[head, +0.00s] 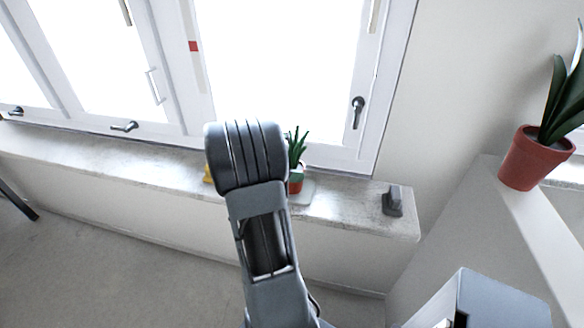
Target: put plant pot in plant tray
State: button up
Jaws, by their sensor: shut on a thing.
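A small plant pot (296,187) with spiky green leaves shows just right of my arm, near the window. Its lower part is reddish, with a grey-green patch above. My arm hides its left side. A pale flat plant tray (305,195) shows on the sill beside and below the pot. I cannot tell whether the pot touches it. My arm reaches up the middle of the head view and its dark, rounded end covers what is behind it. My gripper's fingers are hidden there.
The stone windowsill (345,196) runs along the window. A small yellow thing (208,174) shows left of my arm. A dark grey object (393,201) stands near the sill's right end. A larger potted plant (533,158) stands on a white ledge at right.

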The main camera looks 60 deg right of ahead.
jog(key=shift+f, duration=0.2)
jog(key=o, duration=1.1)
jog(key=shift+w+a+r, duration=0.15)
jog(key=shift+r, duration=0.2)
jog(key=v, duration=1.1)
jog(key=s+a+f+m+t+y, duration=0.1)
jog(key=a+m+t+y, duration=0.3)
jog(key=a, duration=1.1)
jog(key=s+a+f+m+t+y, duration=0.1)
jog(key=a+m+t+y, duration=0.4)
jog(key=a, duration=1.1)
jog(key=shift+s+f+m+t+b, duration=0.25)
jog(key=shift+s+m+t+b, duration=0.35)
jog(key=shift+t, duration=0.6)
jog(key=shift+s, duration=0.15)
